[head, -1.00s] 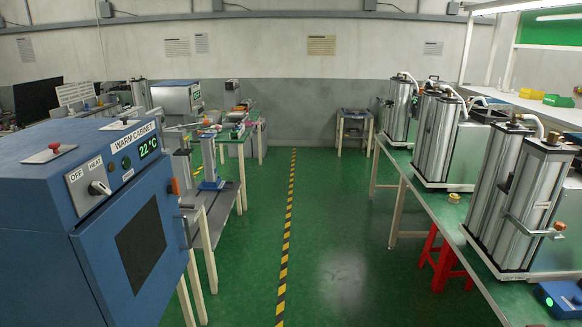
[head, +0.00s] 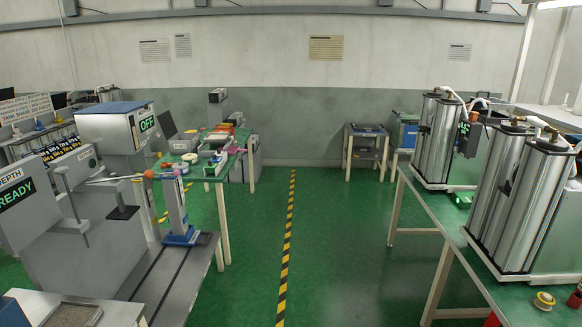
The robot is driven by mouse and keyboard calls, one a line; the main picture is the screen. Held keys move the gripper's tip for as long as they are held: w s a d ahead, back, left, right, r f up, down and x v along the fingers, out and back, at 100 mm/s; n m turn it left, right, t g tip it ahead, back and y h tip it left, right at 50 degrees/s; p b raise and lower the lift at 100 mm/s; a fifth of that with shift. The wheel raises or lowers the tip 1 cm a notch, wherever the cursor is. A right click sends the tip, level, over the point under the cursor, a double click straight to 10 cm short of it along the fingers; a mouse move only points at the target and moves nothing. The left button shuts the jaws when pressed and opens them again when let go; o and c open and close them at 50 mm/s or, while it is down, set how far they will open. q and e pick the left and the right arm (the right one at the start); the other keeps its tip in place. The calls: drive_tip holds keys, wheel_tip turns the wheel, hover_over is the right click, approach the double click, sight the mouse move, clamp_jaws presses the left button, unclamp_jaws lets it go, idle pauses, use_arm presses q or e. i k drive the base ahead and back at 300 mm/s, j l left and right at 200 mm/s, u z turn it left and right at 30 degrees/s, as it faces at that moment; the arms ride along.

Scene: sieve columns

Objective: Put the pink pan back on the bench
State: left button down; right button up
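I cannot make out a pink pan for certain. Small red and pinkish items (head: 224,128) lie on the green-topped bench (head: 226,166) left of centre, too small to tell apart. Another long green-topped bench (head: 436,215) runs along the right and carries tall silver columns (head: 512,205). Neither of my grippers is in view.
A yellow-black floor stripe (head: 287,235) runs down a clear green aisle. Grey machines, one reading READY (head: 18,194) and one reading OFF (head: 146,124), stand at the left. A small table (head: 366,140) stands at the far wall. A yellow round item (head: 543,300) lies on the right bench.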

sight(231, 150)
drive_tip(key=i, duration=5.25)
drive_tip(key=i+j+u, duration=0.1)
drive_tip(key=i+u, duration=0.2)
drive_tip(key=i, duration=0.15)
drive_tip(key=i+u, duration=0.35)
drive_tip(key=i, duration=0.15)
drive_tip(key=i+l+u, duration=0.3)
drive_tip(key=i, duration=0.15)
drive_tip(key=i+l+u, duration=0.3)
drive_tip(key=i, duration=0.15)
drive_tip(key=j, duration=0.1)
